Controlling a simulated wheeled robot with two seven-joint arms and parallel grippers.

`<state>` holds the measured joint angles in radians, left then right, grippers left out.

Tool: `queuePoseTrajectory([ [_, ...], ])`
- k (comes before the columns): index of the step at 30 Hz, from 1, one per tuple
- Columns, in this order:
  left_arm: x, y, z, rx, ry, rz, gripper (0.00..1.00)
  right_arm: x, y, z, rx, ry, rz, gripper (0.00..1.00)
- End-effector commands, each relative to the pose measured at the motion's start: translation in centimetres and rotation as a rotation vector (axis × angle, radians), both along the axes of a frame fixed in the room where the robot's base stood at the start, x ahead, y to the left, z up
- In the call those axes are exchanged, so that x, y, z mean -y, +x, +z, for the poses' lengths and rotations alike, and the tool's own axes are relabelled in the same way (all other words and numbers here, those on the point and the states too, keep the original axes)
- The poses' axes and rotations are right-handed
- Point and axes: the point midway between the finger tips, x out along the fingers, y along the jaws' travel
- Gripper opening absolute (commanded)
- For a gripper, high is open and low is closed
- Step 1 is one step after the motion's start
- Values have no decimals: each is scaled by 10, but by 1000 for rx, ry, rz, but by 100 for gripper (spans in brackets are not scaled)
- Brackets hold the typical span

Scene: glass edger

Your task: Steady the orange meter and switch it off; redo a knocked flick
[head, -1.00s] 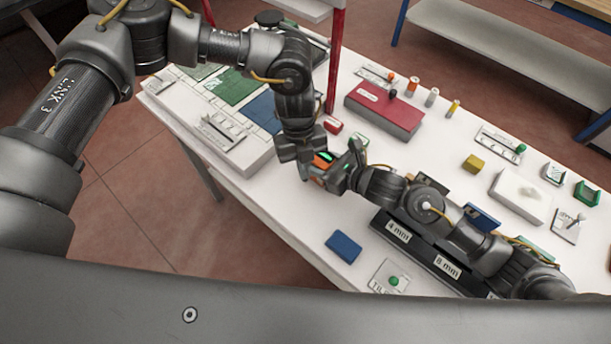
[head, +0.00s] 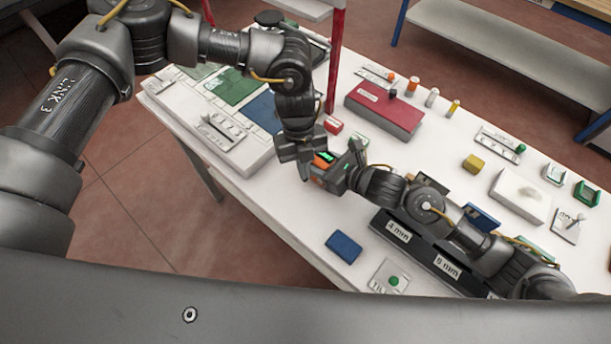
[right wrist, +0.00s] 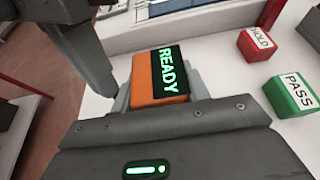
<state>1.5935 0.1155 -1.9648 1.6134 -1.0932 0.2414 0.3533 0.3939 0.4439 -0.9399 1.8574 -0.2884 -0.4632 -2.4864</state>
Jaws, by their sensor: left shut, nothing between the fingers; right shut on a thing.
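The orange meter (right wrist: 147,83) sits between the fingers of my right gripper (right wrist: 160,95), which is shut on it, in the right wrist view. Its dark screen (right wrist: 170,68) reads READY in green letters. In the head view the meter (head: 324,160) is partly hidden by both grippers. My left gripper (head: 304,172) is shut and empty, its fingertips close beside the meter's left side. In the right wrist view the left gripper (right wrist: 97,92) shows at the upper left, near the orange end. I cannot see the meter's switch.
A red HOLD block (right wrist: 257,44) and a green PASS block (right wrist: 290,94) stand close by. A red box (head: 384,110) lies behind, and a black rack (head: 430,255) with mm labels lies under my right arm. A blue block (head: 343,246) is near the front edge.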

Motion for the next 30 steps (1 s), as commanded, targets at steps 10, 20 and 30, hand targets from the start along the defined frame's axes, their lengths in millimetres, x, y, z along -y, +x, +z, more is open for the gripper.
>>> queuePoseTrajectory([
  [10,0,0,0,0,0,0,0,0,0,0,0,0,0,16],
  [20,0,0,-12,-1,-1,0,0,0,0,0,0,0,0,16],
  [30,0,0,-7,0,-1,0,0,0,0,0,0,0,0,16],
])
